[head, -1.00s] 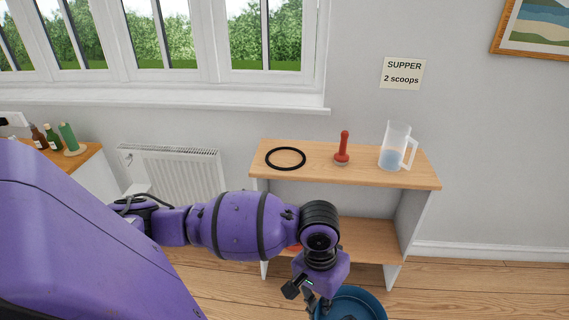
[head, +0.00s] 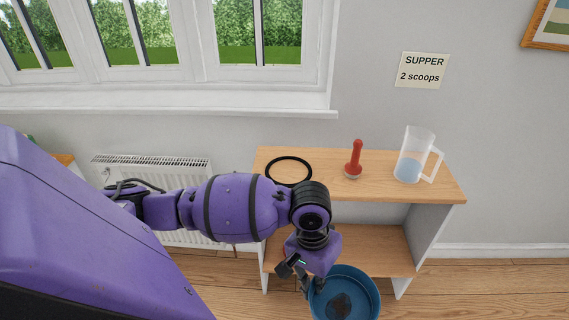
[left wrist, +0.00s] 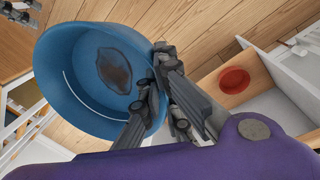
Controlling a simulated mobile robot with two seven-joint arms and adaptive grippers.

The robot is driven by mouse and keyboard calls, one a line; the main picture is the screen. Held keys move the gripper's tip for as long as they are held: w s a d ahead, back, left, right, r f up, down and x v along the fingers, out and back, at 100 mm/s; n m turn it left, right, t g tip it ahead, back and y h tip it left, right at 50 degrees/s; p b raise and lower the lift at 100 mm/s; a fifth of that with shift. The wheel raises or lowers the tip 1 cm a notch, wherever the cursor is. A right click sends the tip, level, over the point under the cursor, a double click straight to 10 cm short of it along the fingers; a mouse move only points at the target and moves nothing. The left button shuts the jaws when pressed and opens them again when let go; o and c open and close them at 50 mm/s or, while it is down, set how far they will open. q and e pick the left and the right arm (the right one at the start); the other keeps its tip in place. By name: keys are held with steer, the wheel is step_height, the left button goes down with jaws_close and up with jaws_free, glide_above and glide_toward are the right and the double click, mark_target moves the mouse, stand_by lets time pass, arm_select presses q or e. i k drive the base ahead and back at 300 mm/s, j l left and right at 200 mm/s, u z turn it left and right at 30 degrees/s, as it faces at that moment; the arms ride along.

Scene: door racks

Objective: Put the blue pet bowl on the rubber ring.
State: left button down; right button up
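The blue pet bowl (head: 345,295) is in the air at the lower middle of the head view, in front of the shelf unit. A dark patch shows on its inside floor. My left gripper (head: 308,284) is shut on the bowl's rim; the left wrist view shows its fingers (left wrist: 160,90) on either side of the wall of the bowl (left wrist: 85,75). The rubber ring (head: 289,171), a thin black hoop, lies flat on the left part of the shelf top, above and behind the bowl. My arm passes just in front of it. My right gripper is not in view.
The shelf top (head: 330,184) also holds a red plunger-like object (head: 354,160) in the middle and a clear jug (head: 413,156) at the right. A red dish (left wrist: 234,80) sits on the lower shelf. A radiator (head: 150,172) stands left.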

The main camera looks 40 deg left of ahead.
mark_target(289, 172)
steer(key=i+j, duration=0.15)
steer(key=j, duration=0.2)
steer(key=i+j, duration=0.15)
steer(key=j, duration=0.25)
steer(key=i+j, duration=0.15)
steer(key=j, duration=0.2)
steer(key=i+j, duration=0.15)
steer(key=j, duration=0.2)
steer(key=i+j, duration=0.15)
steer(key=j, duration=0.25)
